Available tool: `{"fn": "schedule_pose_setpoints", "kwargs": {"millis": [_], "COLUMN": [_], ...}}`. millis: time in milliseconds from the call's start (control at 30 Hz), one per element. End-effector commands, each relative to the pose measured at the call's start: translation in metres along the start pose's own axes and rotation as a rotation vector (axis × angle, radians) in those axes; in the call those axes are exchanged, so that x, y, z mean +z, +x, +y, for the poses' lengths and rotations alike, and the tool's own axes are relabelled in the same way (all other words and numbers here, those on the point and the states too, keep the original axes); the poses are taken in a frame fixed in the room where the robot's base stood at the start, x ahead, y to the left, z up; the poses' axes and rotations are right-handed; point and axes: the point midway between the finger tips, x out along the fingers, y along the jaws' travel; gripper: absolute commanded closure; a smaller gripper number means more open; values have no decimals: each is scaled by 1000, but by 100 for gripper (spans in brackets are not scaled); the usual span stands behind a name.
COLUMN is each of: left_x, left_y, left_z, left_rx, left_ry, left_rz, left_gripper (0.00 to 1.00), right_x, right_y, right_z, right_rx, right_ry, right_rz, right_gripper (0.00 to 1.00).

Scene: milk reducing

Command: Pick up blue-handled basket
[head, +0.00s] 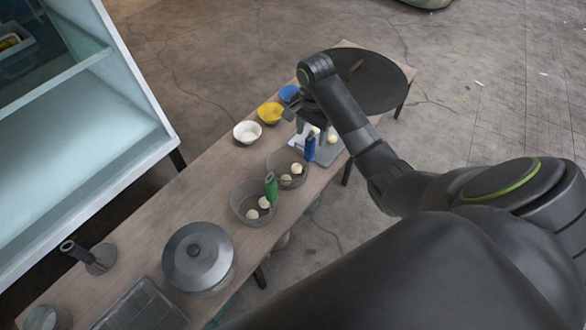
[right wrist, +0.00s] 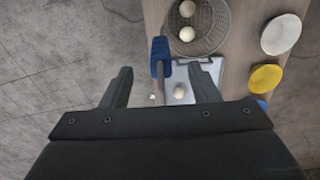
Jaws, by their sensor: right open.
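The blue-handled basket (head: 280,164) is a round wire basket on the wooden table, with white balls in it and a blue handle (head: 310,147) on its right side. It also shows at the top of the right wrist view (right wrist: 217,22), its blue handle (right wrist: 159,54) reaching down between my fingertips in the picture. My right gripper (right wrist: 161,84) is open. The handle lies between the fingers in the picture; I cannot tell how far below them it is. In the head view my right gripper (head: 298,115) hangs above the table just beyond the basket. My left gripper is not seen.
A green-handled basket (head: 246,212) stands next to it. White (head: 247,132), yellow (head: 270,113) and blue (head: 289,93) bowls line the far edge. A white tray (head: 328,153) lies by the handle. A lidded pot (head: 190,252) stands nearer. A glass cabinet (head: 105,150) is at left.

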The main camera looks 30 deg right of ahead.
Motion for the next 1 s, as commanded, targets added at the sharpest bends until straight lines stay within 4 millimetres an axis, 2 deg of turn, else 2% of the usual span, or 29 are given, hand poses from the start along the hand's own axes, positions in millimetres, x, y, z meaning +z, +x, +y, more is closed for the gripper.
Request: {"fn": "schedule_pose_setpoints", "kwargs": {"millis": [33,167,467,867,1000], "left_x": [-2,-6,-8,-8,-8], "left_y": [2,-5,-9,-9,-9], "left_z": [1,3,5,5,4], "left_rx": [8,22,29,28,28], "left_ry": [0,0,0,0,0], "left_rz": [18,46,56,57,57], "left_gripper": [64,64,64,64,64], "right_x": [1,1,0,0,0], "right_y": [14,29,32,32,31], "right_z": [-1,0,-1,-1,-1], "right_rx": [2,2,1,1,-1], "right_ry": [1,2,1,1,0], "right_rz": [-3,-2,-1,0,1], "right_gripper": [45,45,45,94,96]}}
